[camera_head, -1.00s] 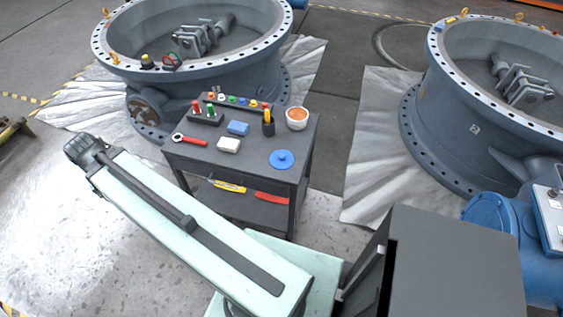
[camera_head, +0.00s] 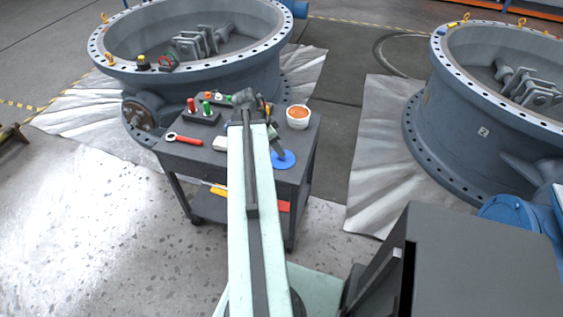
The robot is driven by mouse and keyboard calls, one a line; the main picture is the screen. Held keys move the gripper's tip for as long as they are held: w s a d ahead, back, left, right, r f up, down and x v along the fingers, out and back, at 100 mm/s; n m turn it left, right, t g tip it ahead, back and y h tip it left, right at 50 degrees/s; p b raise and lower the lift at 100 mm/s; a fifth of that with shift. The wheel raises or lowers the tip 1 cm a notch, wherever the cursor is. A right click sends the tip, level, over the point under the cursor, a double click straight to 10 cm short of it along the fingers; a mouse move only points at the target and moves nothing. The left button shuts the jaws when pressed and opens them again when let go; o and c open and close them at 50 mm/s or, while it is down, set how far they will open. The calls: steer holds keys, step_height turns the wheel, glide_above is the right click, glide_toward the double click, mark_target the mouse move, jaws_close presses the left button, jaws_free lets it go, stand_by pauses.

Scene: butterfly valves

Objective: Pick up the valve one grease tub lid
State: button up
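The grease tub lid (camera_head: 286,160) is a flat blue disc with a raised knob, lying on the front right of the dark cart top. The grease tub (camera_head: 297,117), white with orange-brown grease, stands open behind it at the cart's right rear. My gripper (camera_head: 279,151) hangs from the arm's far end over the right part of the cart, at the lid's upper left edge in the picture. It covers part of the lid. Whether it touches the lid, and whether its fingers are open or shut, is too small to tell.
The cart (camera_head: 183,151) also carries a red wrench (camera_head: 184,139), a holder with red and green items (camera_head: 201,115), and a white block (camera_head: 219,144) partly behind my arm. Large grey valves (camera_head: 180,75) stand behind left and right (camera_head: 470,130).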

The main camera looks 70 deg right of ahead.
mark_target(285, 162)
steer(key=b+x, duration=0.5)
steer(key=x, duration=0.1)
steer(key=shift+w+d+f, duration=0.1)
steer(key=shift+w+d, duration=0.05)
jaws_close()
